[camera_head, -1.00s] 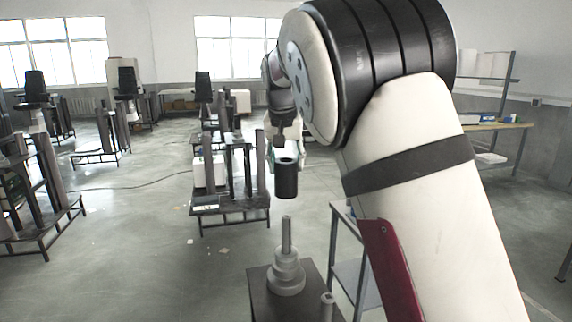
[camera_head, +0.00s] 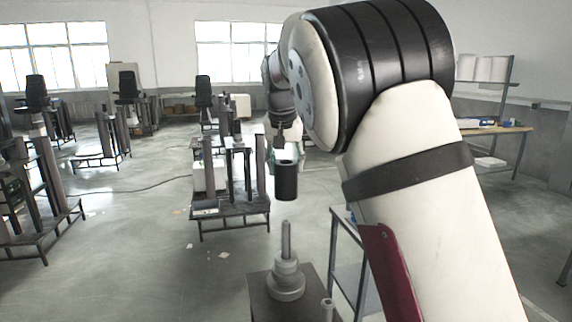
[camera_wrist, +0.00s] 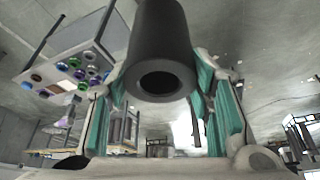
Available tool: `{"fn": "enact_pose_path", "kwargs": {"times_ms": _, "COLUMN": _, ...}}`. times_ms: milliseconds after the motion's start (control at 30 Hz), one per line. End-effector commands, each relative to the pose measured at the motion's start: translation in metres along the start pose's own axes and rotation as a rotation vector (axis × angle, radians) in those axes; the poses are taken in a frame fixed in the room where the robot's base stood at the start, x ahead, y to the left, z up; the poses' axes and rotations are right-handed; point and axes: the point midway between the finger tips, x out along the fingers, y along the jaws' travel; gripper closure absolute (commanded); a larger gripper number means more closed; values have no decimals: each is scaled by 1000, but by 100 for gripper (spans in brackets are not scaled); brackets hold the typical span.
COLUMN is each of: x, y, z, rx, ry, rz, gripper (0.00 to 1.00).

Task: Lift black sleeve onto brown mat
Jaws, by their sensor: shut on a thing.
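The black sleeve (camera_head: 286,181) is a hollow dark cylinder hanging upright in the air in the head view. In the wrist view the sleeve (camera_wrist: 160,45) shows its open end and sits between the green-padded fingers. My gripper (camera_head: 284,157) is shut on it near its upper part; both fingers also show in the wrist view (camera_wrist: 160,95). The sleeve is above a grey stepped post (camera_head: 287,272) and apart from it. I cannot make out a brown mat in either view.
The post stands on a dark stand (camera_head: 262,300), with a shorter grey peg (camera_head: 327,308) at its right. A metal-framed table (camera_head: 345,262) is right of it. A dark rack (camera_head: 232,205) stands behind. Open floor lies to the left.

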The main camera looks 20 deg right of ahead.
Motion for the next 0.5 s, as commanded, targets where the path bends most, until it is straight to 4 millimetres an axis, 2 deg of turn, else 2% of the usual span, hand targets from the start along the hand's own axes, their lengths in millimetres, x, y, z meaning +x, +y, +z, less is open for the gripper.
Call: {"fn": "enact_pose_path", "kwargs": {"times_ms": 500, "x": -21, "y": 0, "z": -9, "rx": 0, "ry": 4, "rz": -2, "gripper": 86}}
